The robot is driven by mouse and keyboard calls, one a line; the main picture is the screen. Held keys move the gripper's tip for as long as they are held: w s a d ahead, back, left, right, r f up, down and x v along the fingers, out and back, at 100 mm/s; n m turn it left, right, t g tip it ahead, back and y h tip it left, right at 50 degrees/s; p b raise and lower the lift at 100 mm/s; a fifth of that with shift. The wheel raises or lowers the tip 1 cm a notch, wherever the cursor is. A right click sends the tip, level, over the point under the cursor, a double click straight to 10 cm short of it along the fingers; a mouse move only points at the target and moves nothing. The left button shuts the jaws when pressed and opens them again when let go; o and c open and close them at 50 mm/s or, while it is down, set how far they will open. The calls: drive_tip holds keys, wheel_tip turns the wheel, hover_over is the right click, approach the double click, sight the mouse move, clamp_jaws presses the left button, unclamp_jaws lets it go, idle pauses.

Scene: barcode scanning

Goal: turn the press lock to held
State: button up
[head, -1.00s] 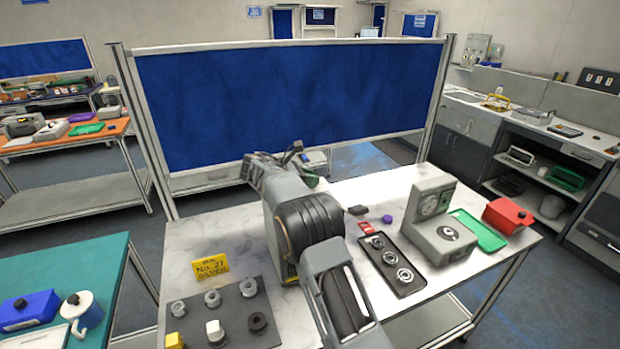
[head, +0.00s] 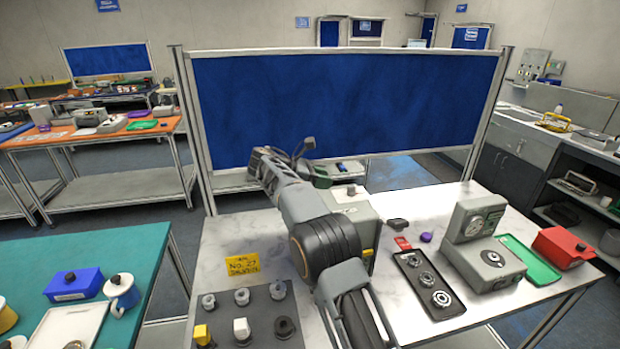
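No part is marked clearly enough to be told as the press lock. A grey machine (head: 466,262) stands on the right of the white table, with a round dial (head: 476,227) on its upright part and a dark round knob (head: 492,258) on its low front part. Another grey box (head: 362,215) stands mid-table, partly hidden behind my arm. My gripper (head: 263,168) is at the far end of my arm, above the table's back edge and left of both machines. Its fingers are too small and dark to read. Nothing is seen in it.
A black tray (head: 411,292) with several metal rings lies left of the machine. A green tray (head: 540,268) and a red bin (head: 562,248) are on its right. A dark peg board (head: 222,325) and yellow sign (head: 243,266) are at front left. A blue partition (head: 340,105) stands behind.

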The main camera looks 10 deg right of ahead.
drive_tip(key=shift+v, duration=2.25)
drive_tip(key=shift+d+r, duration=0.1)
drive_tip(key=shift+s+d+r, duration=0.2)
drive_tip(key=s+d+m+t+y+b, duration=0.15)
drive_tip(key=s+m+y, duration=0.25)
drive_tip(key=s, duration=0.4)
drive_tip(key=s+d+m+t+y, duration=0.1)
drive_tip(key=s+d+m+y, duration=0.2)
drive_tip(key=s, duration=0.4)
drive_tip(key=s+a+f+m+t+y, duration=0.1)
drive_tip(key=s+a+f+m+y, duration=0.1)
drive_tip(key=s+f+m, duration=0.3)
drive_tip(key=s+a+f+m+t+y+b, duration=0.1)
drive_tip(key=s+f+m+y, duration=0.3)
drive_tip(key=s, duration=0.9)
drive_tip(key=shift+a+f+m+y+b, duration=0.3)
drive_tip(key=shift+a+f+m, duration=0.25)
drive_tip(key=shift+m, duration=0.35)
drive_tip(key=shift+s+d+t, duration=0.1)
drive_tip(key=shift+d+t, duration=0.05)
drive_tip(key=shift+t, duration=0.1)
